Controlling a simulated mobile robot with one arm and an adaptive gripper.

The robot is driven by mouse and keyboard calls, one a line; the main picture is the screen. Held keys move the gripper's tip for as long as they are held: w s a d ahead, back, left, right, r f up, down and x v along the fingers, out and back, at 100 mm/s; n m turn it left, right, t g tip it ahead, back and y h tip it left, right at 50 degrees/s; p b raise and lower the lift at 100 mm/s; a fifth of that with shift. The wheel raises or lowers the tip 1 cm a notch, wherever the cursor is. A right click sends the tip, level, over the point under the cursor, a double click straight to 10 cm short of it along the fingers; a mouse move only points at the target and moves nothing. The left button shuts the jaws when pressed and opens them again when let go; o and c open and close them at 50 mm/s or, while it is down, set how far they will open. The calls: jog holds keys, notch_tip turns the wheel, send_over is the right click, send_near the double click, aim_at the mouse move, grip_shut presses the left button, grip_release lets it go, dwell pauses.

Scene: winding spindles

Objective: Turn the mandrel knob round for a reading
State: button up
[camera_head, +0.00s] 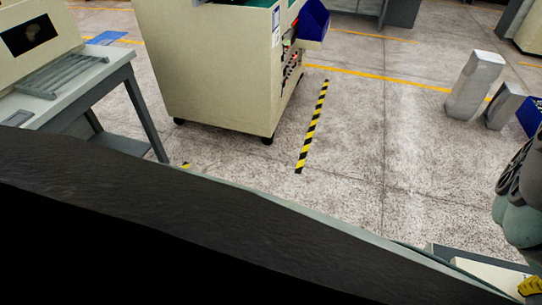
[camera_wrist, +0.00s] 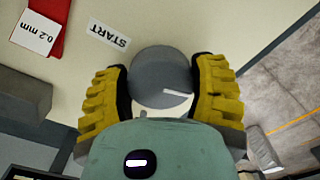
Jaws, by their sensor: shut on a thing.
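The mandrel knob (camera_wrist: 158,68) is a round grey disc in the upper middle of the wrist view. A short white line lies on its face, running toward the right finger. My gripper (camera_wrist: 162,82) has yellow and black padded fingers, one on each side of the knob, and is shut on it. The START label (camera_wrist: 108,34) on the cream panel is beside the knob and reads upside down. In the head view only a yellow bit of my gripper (camera_head: 530,286) shows at the lower right; the knob is not visible there.
A red block (camera_wrist: 68,12) with a "0.2 mm" label (camera_wrist: 38,36) is at upper left of the wrist view, above a grey block (camera_wrist: 24,97). The head view shows a cream cabinet (camera_head: 205,70), a grey bench (camera_head: 110,75) and open floor (camera_head: 350,170).

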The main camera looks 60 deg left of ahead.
jog(key=m+b, duration=0.1)
jog(key=m, duration=0.4)
jog(key=shift+a+m, duration=0.1)
jog(key=shift+m, duration=0.2)
jog(key=m, duration=0.5)
jog(key=m+b, duration=0.1)
jog(key=m, duration=0.4)
jog(key=shift+w+m, duration=0.15)
jog(key=shift+m, duration=0.25)
jog(key=shift+m+b, duration=0.35)
jog(key=shift+m, duration=1.85)
jog(key=o, duration=1.2)
